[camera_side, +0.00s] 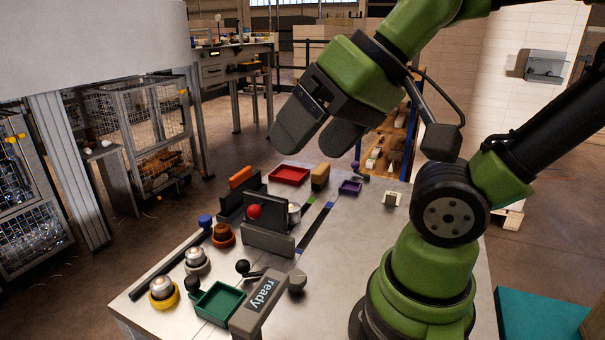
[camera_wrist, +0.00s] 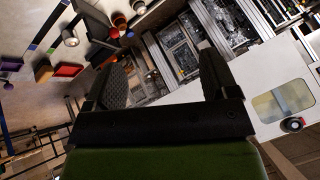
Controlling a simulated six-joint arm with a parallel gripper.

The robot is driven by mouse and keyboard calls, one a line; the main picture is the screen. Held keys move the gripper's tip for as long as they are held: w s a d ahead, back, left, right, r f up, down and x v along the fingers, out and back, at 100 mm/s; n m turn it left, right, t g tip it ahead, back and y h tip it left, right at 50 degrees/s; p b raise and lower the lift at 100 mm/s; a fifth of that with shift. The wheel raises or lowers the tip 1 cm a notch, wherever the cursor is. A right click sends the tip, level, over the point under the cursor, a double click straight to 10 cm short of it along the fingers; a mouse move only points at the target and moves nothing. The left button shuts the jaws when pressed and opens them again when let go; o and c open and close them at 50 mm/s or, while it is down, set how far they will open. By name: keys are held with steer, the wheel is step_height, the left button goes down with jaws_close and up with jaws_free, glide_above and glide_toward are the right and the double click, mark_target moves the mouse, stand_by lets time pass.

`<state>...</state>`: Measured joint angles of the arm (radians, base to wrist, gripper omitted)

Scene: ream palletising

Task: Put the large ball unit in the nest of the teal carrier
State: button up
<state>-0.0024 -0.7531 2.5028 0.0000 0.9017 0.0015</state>
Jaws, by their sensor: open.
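A green-teal square tray (camera_side: 218,303) lies at the table's front, with a dark ball-topped post (camera_side: 192,286) at its left; I take it as the teal carrier, and its nest is not clear. Two silver balls sit at the left edge, one in a yellow ring (camera_side: 163,301), one in a pale ring (camera_side: 197,267). Another silver rounded piece (camera_side: 294,210) stands mid-table, partly hidden by a grey block. I cannot tell which is the large ball unit. My gripper (camera_side: 316,138) is open and empty, high above the table's back; its fingers frame the wrist view (camera_wrist: 165,65).
A dark upright fixture with a red ball (camera_side: 254,211) stands mid-table. A red tray (camera_side: 289,174), an orange block (camera_side: 320,176) and a purple tray (camera_side: 350,188) lie at the back. A "ready" sign (camera_side: 264,297) stands in front. The table's right side is mostly clear.

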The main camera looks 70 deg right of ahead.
steer(key=n+g+h, duration=0.2)
steer(key=g, duration=0.5)
glide_above(291, 204)
step_height(291, 204, down, 23)
steer(key=shift+s+a+r, duration=0.1)
steer(key=shift+a, duration=0.05)
steer(key=shift+d+f, duration=0.2)
steer(key=shift+f, duration=2.95)
steer(key=shift+w, duration=0.2)
steer(key=c, duration=1.2)
